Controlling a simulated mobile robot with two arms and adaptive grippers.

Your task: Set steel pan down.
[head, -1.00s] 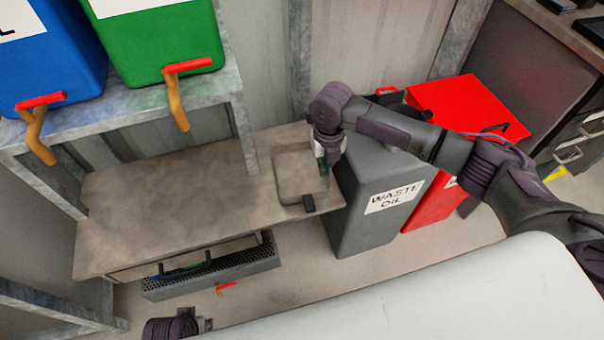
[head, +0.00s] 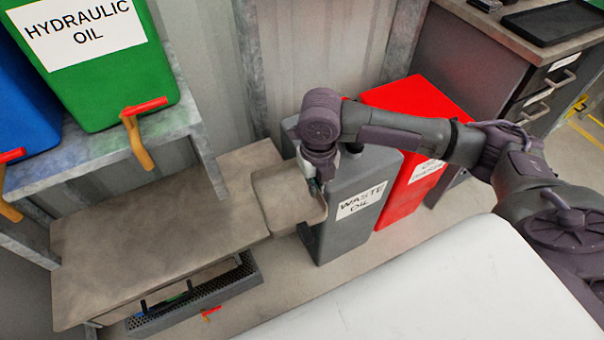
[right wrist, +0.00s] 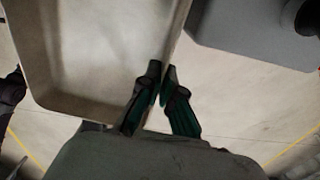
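The steel pan (head: 284,199), a shallow grey-beige tray with rounded corners, appears at the right end of the low bench (head: 140,225) in the head view. It overlaps the bench's edge and the front of the waste oil bin. My right gripper (head: 318,182) is at its right side, pointing down. In the right wrist view, the two fingers (right wrist: 161,80) are closed together on the rim of the pan (right wrist: 90,55). Floor shows beside the pan there, so it looks held in the air. My left gripper is not in the head view.
A grey waste oil bin (head: 355,205) and a red bin (head: 415,170) stand right of the bench. A shelf above the bench holds a green hydraulic oil container (head: 110,100) and a blue one (head: 30,115). A perforated tray (head: 190,310) sits under the bench. The bench's top is bare.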

